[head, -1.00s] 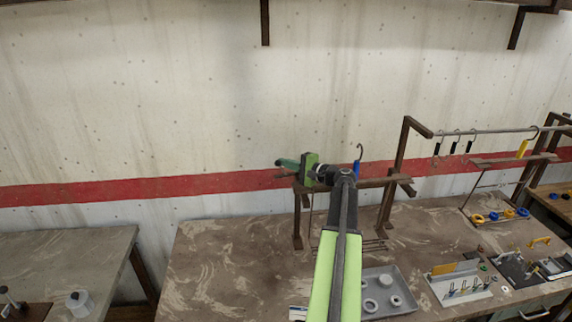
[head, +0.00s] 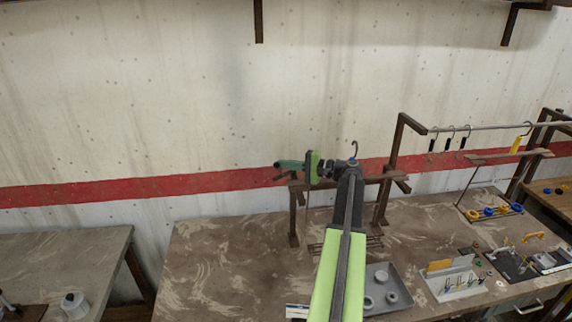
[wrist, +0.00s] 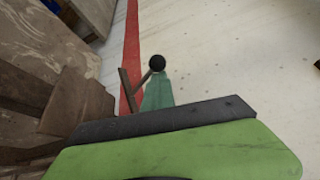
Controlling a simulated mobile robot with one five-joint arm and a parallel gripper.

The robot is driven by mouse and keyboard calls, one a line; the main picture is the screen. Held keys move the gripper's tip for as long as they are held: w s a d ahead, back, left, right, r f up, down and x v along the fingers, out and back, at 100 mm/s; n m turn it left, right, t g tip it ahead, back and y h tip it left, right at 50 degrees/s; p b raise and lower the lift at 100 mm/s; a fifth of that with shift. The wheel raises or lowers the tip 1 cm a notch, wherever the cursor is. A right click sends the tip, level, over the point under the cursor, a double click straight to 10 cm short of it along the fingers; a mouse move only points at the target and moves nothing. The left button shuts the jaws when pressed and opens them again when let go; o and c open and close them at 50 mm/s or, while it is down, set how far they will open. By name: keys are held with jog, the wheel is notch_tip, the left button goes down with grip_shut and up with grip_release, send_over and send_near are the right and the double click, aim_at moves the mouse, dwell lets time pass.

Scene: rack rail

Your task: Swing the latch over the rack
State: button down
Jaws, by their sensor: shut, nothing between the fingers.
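The brown rack (head: 387,205) stands on the workbench, its crossbar partly behind my arm. My gripper (head: 283,164) is at the rack's left end, its teal fingers pointing left and looking shut and empty. In the wrist view the teal fingers (wrist: 158,95) show beyond the green gripper body. A black ball knob (wrist: 157,62) shows at their tip, with a thin brown bar (wrist: 128,92) slanting down-left from it; this looks like the latch. I cannot tell whether the fingers touch the knob. In the head view the latch is not clearly made out.
A metal hook (head: 355,149) stands up by the crossbar just right of my gripper. A rail with hanging hooks (head: 465,130) is to the right. The bench left of the rack is clear.

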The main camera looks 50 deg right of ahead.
jog(key=shift+s+a, duration=0.1)
jog(key=shift+s, duration=0.2)
dwell(1.4)
jog(key=p+v, duration=0.1)
jog(key=v, duration=1.6)
jog(key=shift+s, duration=0.15)
